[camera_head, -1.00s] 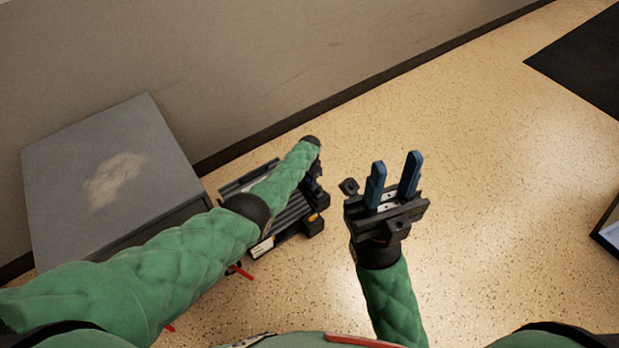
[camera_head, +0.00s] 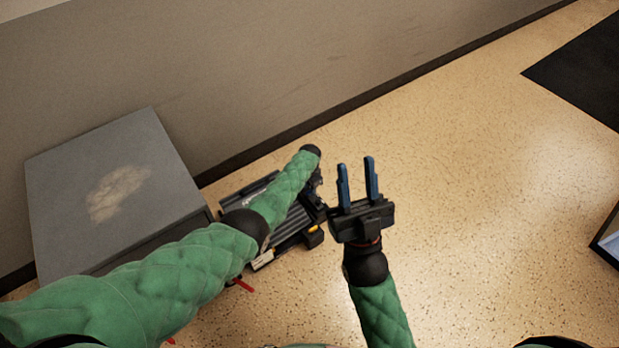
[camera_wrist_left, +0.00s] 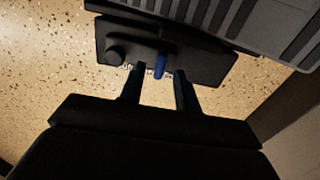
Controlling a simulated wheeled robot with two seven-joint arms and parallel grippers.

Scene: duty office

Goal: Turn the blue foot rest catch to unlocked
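The foot rest (camera_head: 292,233) is a dark ribbed platform on the floor, partly covered by my left arm in the head view. In the left wrist view its ribbed top (camera_wrist_left: 225,14) and a dark side plate (camera_wrist_left: 200,62) show. The blue catch (camera_wrist_left: 160,66) is a small lever on that plate. My left gripper (camera_wrist_left: 156,75) is open, with the catch between or just beyond its fingertips and a gap visible on each side. Contact cannot be told. My right gripper (camera_head: 357,163) is open and empty, held over the floor right of the foot rest.
A grey cabinet (camera_head: 100,180) with a worn patch stands left of the foot rest, by the wall (camera_head: 300,60). A dark mat (camera_head: 585,75) lies at the far right. The speckled floor (camera_head: 480,200) between is clear. A round dark knob (camera_wrist_left: 116,54) sits left of the catch.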

